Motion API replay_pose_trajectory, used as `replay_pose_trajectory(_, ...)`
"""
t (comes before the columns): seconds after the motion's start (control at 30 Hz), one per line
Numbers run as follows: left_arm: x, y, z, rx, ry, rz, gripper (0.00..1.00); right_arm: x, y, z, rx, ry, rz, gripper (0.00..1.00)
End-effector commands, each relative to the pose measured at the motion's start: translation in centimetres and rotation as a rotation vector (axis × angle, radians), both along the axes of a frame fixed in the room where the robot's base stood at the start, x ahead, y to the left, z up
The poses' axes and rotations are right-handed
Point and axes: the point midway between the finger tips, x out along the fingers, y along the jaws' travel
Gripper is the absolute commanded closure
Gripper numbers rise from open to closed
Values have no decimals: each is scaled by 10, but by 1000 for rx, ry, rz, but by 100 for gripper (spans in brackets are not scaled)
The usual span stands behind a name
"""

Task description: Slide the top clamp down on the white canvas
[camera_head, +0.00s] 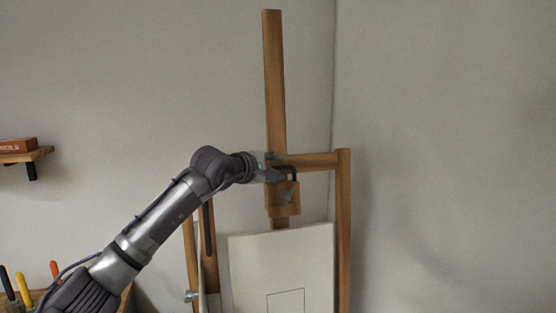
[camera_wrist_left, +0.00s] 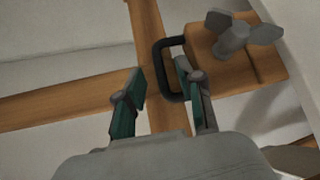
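The top clamp (camera_head: 284,205) is a wooden block on the upright mast of a wooden easel, with a black handle (camera_head: 293,169) and a grey wing knob (camera_wrist_left: 232,38). The white canvas (camera_head: 265,255) stands below it, with a short gap between clamp and canvas top. My left gripper (camera_head: 277,172) is at the clamp's handle. In the left wrist view its fingers (camera_wrist_left: 160,70) are apart. The bar of the black handle (camera_wrist_left: 161,66) shows between them, with one finger overlapping the handle's loop. I cannot tell whether either finger touches it. My right gripper is out of view.
The easel mast (camera_head: 274,80) rises above the clamp. A crossbar (camera_head: 315,161) and side post (camera_head: 344,230) stand to the right. A wall shelf (camera_head: 25,156) with a box (camera_head: 16,145) is at the left. Colored-handled tools (camera_head: 22,288) are at lower left.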

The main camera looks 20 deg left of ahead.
Motion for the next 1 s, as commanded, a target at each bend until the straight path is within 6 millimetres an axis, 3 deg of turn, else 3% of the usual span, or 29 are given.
replay_pose_trajectory(0.13, 10, -3, -2, -1, 2, 1, 63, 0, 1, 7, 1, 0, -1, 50)
replay_pose_trajectory(0.43, 12, -4, -4, 0, 0, -1, 63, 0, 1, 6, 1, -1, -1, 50)
replay_pose_trajectory(0.67, 12, -4, -4, -1, 0, 0, 99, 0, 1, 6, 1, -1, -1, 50)
replay_pose_trajectory(1.0, 12, -4, -4, -1, 1, 0, 100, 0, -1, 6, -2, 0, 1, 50)
